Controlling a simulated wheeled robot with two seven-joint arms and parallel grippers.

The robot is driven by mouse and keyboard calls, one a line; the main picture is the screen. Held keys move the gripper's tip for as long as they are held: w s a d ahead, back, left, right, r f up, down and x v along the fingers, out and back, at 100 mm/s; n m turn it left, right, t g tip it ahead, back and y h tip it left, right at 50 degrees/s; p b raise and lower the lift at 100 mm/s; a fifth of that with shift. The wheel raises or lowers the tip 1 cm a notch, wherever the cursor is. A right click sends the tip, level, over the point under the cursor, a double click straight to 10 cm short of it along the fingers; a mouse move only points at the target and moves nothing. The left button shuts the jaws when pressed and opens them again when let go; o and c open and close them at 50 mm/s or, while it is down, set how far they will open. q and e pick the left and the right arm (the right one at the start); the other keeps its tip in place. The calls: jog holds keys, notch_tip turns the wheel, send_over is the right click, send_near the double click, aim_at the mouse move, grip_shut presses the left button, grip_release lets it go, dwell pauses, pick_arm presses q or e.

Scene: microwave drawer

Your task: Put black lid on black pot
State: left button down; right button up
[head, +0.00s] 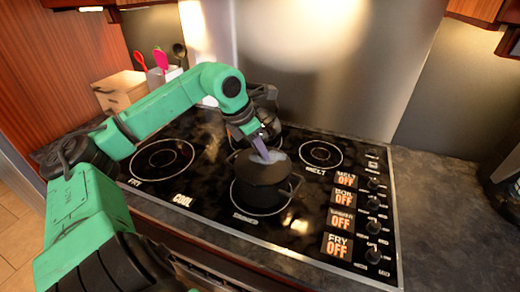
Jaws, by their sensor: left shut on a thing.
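A black pot (262,184) with side handles stands on the front middle burner of the black stovetop. The black lid (272,157) is at the pot's mouth, with a greyish sheen on its top. My left gripper (262,154) reaches down from above, shut on the lid near its middle. From this angle I cannot tell whether the lid rests fully on the rim or is slightly above it. The gripper hides part of the lid. My right gripper is not in view.
The stovetop (215,196) has bare burners to the left and back right. Control knobs (374,205) and "OFF" labels line its right side. A utensil holder (165,75) and wooden box (120,88) stand at the back left. The right counter (440,220) is mostly clear.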

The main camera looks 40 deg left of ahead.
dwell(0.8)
pick_arm(q)
jog(key=shift+f+b, duration=0.45)
jog(key=shift+b, duration=0.45)
dwell(0.3)
grip_release()
dwell(0.5)
jog(key=shift+r, duration=0.1)
notch_tip(320, 180, up, 7)
jog(key=p, duration=0.6)
jog(key=shift+p, duration=0.4)
